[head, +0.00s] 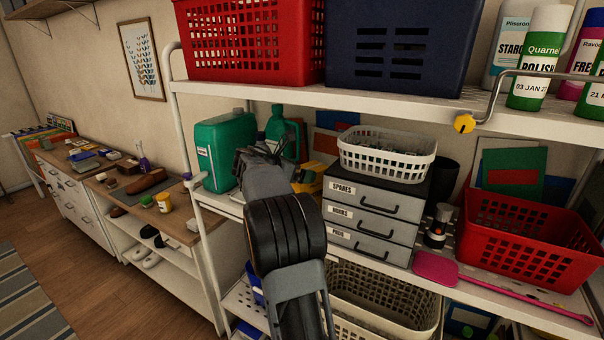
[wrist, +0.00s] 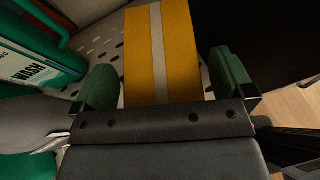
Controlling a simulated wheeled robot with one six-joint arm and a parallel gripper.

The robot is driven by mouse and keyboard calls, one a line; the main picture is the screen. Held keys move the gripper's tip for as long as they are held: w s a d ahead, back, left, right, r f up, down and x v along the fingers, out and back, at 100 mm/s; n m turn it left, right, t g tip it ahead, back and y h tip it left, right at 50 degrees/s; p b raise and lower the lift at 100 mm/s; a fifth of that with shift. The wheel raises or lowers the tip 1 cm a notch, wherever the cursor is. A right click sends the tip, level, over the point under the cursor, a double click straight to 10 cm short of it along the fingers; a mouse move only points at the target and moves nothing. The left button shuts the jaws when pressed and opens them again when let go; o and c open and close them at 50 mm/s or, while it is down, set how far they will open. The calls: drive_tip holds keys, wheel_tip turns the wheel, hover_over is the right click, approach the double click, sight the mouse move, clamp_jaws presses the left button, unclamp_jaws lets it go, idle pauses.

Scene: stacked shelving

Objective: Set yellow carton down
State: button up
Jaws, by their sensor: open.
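The yellow carton (wrist: 139,45), with a pale stripe down its middle, lies on the perforated white shelf in the wrist view. My gripper (wrist: 166,80) is open, with one green-padded finger on each side of the carton's near end. Narrow gaps show between the pads and the carton, so it does not look gripped. In the head view my gripper (head: 259,156) reaches over the middle shelf beside the green containers. My arm hides much of that spot. I cannot tell whether the yellow patch right of it is the carton.
A green jug (head: 222,155) stands left of my gripper; a green bottle labelled WASH (wrist: 35,65) is close left in the wrist view. A grey drawer unit (head: 370,215) with a white basket (head: 388,160) stands right. The upper shelf (head: 400,100) runs above my arm.

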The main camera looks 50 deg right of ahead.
drive_tip(key=b+v, duration=0.2)
drive_tip(key=v, duration=0.8)
drive_tip(key=s+a+f+m+t+y, duration=0.2)
drive_tip(key=s+a+f+m+y, duration=0.2)
drive_tip(key=a, duration=0.5)
drive_tip(key=s+a+f+m+t+y, duration=0.2)
drive_tip(key=s+a+f+m+y, duration=0.2)
drive_tip(key=s+a+f+m, duration=0.3)
drive_tip(key=s+a+f+m+t+y, duration=0.3)
drive_tip(key=s+a+f+m+y, duration=0.2)
drive_tip(key=a, duration=0.8)
drive_tip(key=s, duration=0.2)
drive_tip(key=shift+s+f, duration=0.2)
drive_tip(key=shift+s, duration=0.2)
drive_tip(key=shift+a+f, duration=0.1)
drive_tip(key=shift+f+b, duration=0.8)
